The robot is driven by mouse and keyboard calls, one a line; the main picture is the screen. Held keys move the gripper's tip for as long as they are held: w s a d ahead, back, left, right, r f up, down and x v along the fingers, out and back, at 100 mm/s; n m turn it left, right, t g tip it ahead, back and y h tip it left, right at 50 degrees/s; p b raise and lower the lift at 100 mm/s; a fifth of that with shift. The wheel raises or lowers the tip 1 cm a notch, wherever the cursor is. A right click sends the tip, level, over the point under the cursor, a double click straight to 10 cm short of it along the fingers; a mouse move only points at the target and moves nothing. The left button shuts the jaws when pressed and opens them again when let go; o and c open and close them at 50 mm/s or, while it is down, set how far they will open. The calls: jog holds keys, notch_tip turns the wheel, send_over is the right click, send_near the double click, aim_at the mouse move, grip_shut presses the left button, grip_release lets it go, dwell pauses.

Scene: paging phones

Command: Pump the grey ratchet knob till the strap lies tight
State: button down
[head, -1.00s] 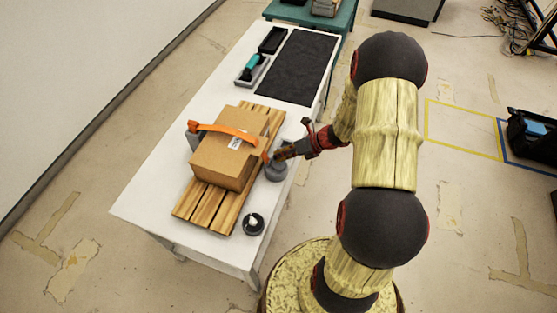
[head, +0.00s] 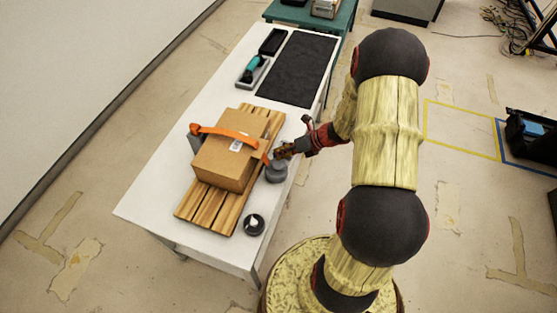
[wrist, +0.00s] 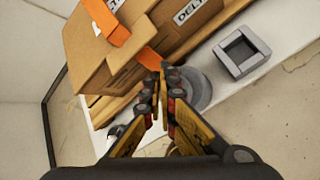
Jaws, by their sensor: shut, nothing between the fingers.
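The grey ratchet knob (head: 276,172) is round and stands at the right edge of the wooden slats, beside the cardboard box (head: 228,162). In the wrist view the knob (wrist: 200,92) is partly hidden behind my fingers. The orange strap (head: 228,134) crosses the box top and comes down towards the knob. It looks bowed up from the box in the head view. My gripper (head: 284,153) is shut and empty, with its fingertips just above the knob; whether they touch it I cannot tell. The wrist view shows the fingertips (wrist: 158,74) together.
The slats (head: 205,207) lie on a white table (head: 150,205). A small dark round item (head: 254,224) stands near the front. A grey tray with a teal-handled tool (head: 253,70) and a black mat (head: 298,68) lie farther back. A grey square holder (wrist: 242,52) shows in the wrist view.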

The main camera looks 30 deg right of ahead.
jog(key=shift+r, duration=0.1)
notch_tip(320, 180, up, 5)
jog(key=p, duration=0.4)
dwell(0.3)
dwell(2.0)
